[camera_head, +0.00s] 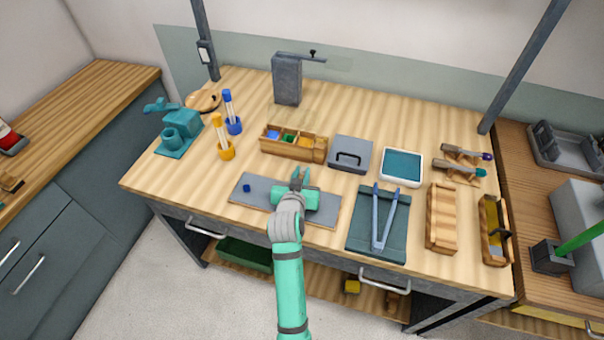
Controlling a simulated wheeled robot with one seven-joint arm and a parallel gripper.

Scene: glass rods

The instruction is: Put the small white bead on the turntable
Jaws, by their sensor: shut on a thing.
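My gripper (300,178) is over the far edge of a grey mat (325,212) at the front middle of the bench. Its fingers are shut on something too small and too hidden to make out. I cannot pick out the small white bead anywhere in view. A round wooden disc (203,100) at the back left of the bench looks like the turntable. It is well away from my gripper, to the left and farther back.
A divided wooden box (293,145) and a grey lidded box (351,153) stand just behind my gripper. Blue (232,112) and yellow (224,138) rod holders and a teal device (178,134) stand near the disc.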

